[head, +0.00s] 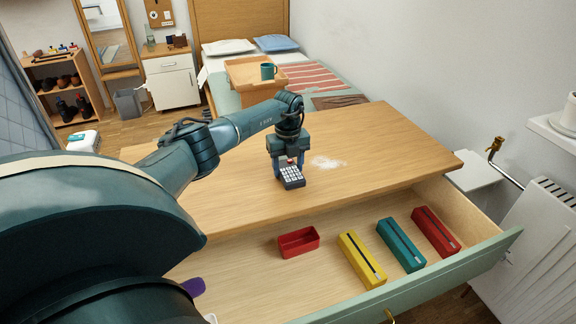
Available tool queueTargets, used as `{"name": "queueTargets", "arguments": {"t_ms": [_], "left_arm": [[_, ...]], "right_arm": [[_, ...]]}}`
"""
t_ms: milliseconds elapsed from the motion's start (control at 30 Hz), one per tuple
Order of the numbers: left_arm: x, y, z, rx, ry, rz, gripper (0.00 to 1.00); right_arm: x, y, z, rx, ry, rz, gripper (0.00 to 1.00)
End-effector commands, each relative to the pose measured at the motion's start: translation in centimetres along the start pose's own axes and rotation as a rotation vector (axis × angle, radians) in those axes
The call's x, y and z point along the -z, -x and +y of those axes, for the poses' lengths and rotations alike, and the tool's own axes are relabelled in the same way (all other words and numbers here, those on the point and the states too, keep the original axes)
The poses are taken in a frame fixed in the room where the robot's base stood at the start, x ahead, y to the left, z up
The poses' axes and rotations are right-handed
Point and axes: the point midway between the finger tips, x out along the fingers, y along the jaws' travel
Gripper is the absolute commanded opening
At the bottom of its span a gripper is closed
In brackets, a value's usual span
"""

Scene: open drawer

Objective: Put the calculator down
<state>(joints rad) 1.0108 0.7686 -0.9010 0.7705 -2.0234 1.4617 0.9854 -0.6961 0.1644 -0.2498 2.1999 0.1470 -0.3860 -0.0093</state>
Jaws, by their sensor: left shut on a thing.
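The calculator (291,176) is small and dark with light keys, in the middle of the head view. My left gripper (289,160) points down and is shut on the calculator, over the wooden desk top (390,140) close to its front edge. The calculator is tilted with its keys facing me. I cannot tell whether its lower edge touches the desk top. My right gripper is not in view.
The open drawer (240,290) below holds a red tray (298,242) and yellow (361,259), teal (400,245) and red (435,231) cases. A white powdery patch (328,162) lies right of the calculator. The desk top farther right is clear. A bed stands behind.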

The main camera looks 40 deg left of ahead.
Motion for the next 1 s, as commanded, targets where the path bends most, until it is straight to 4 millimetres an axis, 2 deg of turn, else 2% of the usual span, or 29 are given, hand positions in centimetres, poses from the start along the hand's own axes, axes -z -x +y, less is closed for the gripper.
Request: {"name": "queueTargets", "arguments": {"t_ms": [233,267,500,767,867,1000], "left_arm": [[0.0,-0.3,0.0,0.001,0.000,-0.001,0.28],[0.0,-0.3,0.0,0.001,0.000,-0.001,0.55],[0.0,-0.2,0.0,0.001,0.000,-0.001,0.74],[0.0,-0.1,0.0,0.001,0.000,-0.001,0.76],[-0.1,0.6,0.0,0.002,-0.001,-0.002,0.76],[-0.2,2.9,0.0,0.003,-0.001,-0.004,0.76]], "right_arm": [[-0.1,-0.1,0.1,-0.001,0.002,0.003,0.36],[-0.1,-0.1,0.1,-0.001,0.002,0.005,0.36],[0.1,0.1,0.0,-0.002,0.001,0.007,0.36],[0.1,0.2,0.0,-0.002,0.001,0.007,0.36],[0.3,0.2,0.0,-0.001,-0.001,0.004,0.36],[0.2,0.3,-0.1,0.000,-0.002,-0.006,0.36]]}}
